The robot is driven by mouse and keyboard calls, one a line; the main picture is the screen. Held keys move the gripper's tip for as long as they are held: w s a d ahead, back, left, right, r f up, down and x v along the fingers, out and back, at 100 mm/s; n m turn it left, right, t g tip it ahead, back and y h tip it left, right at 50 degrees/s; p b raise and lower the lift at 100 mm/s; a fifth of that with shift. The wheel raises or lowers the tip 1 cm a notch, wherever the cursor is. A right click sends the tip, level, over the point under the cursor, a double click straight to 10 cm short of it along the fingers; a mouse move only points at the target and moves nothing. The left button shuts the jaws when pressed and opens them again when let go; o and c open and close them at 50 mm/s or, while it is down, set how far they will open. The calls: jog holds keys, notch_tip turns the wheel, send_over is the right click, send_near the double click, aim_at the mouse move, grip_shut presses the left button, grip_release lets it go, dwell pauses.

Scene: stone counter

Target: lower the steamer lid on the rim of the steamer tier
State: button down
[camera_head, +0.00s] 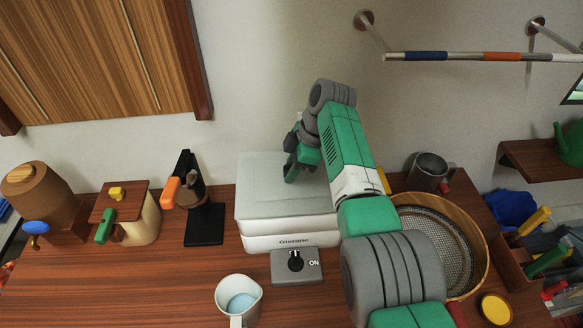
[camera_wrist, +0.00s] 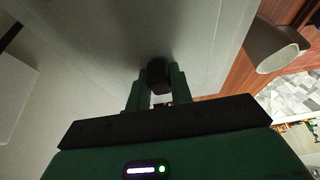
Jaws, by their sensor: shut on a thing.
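The steamer lid (camera_head: 268,185) is a pale, boxy white cover seen in the head view. Its broad white surface (camera_wrist: 95,45) also fills much of the wrist view. My gripper (camera_head: 298,168) is over the lid's top, and in the wrist view its two green fingers (camera_wrist: 159,84) are shut on a dark knob (camera_wrist: 158,68). The steamer tier (camera_head: 262,243) is the white lower body with lettering, directly under the lid. A seam runs between them; I cannot tell whether they touch. The tier's rim is hidden by the lid, and my arm covers the right side.
A switch box (camera_head: 311,269) marked ON stands in front, with a white jug (camera_head: 253,302) nearer. A black stand (camera_head: 206,226) is at left. A round wooden-rimmed sieve (camera_head: 482,248) and a metal mug (camera_head: 427,172) stand right. The wooden counter (camera_head: 140,285) is clear at front left.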

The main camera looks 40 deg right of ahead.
jog(key=shift+f, duration=0.2)
dwell(0.5)
jog(key=c, duration=0.7)
grip_release()
jog(key=shift+r, duration=0.1)
jog(key=p+v, duration=0.4)
jog(key=v, duration=0.4)
jog(key=shift+p, duration=0.4)
